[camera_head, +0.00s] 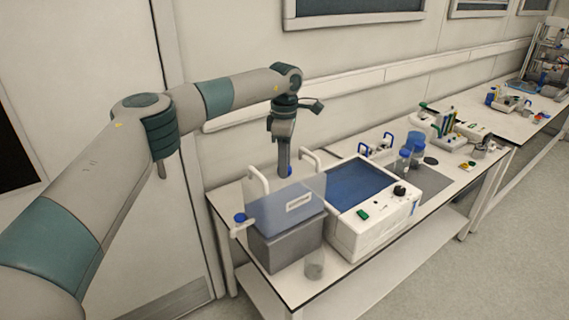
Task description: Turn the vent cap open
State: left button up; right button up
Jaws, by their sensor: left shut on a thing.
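My left gripper (284,168) points straight down behind the grey box with the translucent cover (283,212) on the bench. It is shut on a small blue cap (289,171), which shows only in part at its fingertips. I take this to be the vent cap; its turn angle cannot be made out. Another blue cap (240,217) sits on a white fitting at the front left of the box. My right gripper is not in view.
White tube handles (311,160) rise beside the gripper. A white device with a blue top panel (361,190) stands right of the box. A small clear beaker (314,266) stands near the bench's front edge. Blue containers (412,146) and racks are farther right.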

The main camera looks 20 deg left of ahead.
pick_arm(q)
jog(key=n+b, duration=0.2)
jog(key=n, duration=0.1)
jog(key=shift+f, duration=0.15)
jog(key=n+b, duration=0.2)
jog(key=n, duration=0.1)
jog(key=shift+n, duration=0.3)
jog(key=n+b, duration=0.2)
jog(key=n, duration=0.2)
jog(key=shift+n, duration=0.3)
jog(key=n+b, duration=0.1)
jog(key=n, duration=0.2)
jog(key=shift+n, duration=0.3)
jog(key=shift+n+b, duration=0.3)
jog(key=shift+n, duration=0.1)
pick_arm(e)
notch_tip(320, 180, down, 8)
pick_arm(q)
jog(key=n+b, duration=0.2)
jog(key=n, duration=0.5)
jog(key=shift+r+n+b, duration=0.2)
jog(key=shift+n+b, duration=0.35)
jog(key=shift+n, duration=0.65)
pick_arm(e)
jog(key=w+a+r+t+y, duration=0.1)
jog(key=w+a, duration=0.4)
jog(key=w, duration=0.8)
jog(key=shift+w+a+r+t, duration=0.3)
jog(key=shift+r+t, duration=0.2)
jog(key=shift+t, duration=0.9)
